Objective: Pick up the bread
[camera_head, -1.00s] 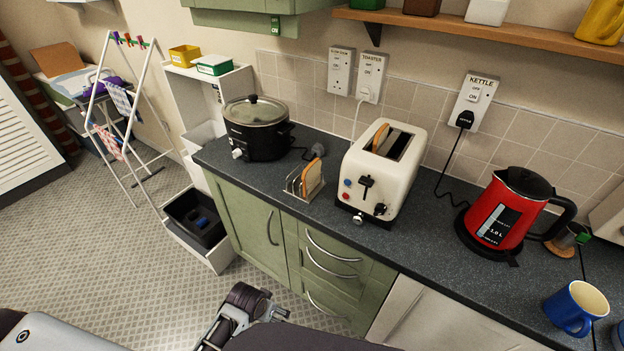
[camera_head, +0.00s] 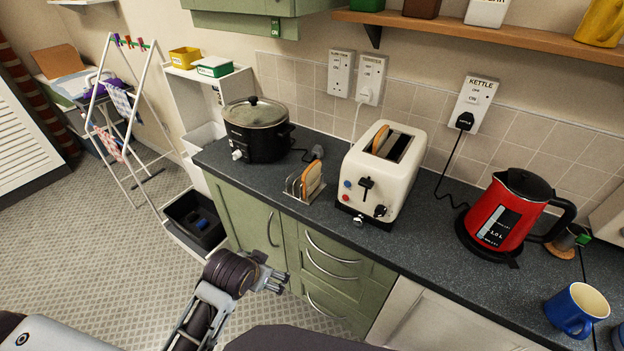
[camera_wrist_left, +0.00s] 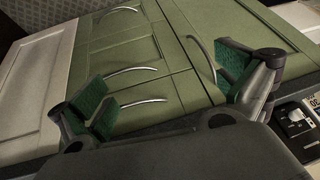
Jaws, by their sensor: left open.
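A slice of bread (camera_head: 312,176) stands upright in the wire toast rack (camera_head: 291,188) on the dark counter, left of the white toaster. Another slice of bread (camera_head: 380,138) sticks up from one slot of the toaster (camera_head: 364,185). My left gripper (camera_head: 277,280) is below the counter's front edge, in front of the green cabinet, apart from both slices. In the left wrist view its green-padded fingers (camera_wrist_left: 165,90) are spread and empty, with cabinet doors behind. No bread shows in that view. My right gripper is not in view.
A black slow cooker (camera_head: 257,137) stands left of the rack. A red kettle (camera_head: 503,215) and a blue mug (camera_head: 578,308) stand to the right. The green drawers (camera_head: 335,265) lie under the counter. Counter between rack and slow cooker is mostly clear.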

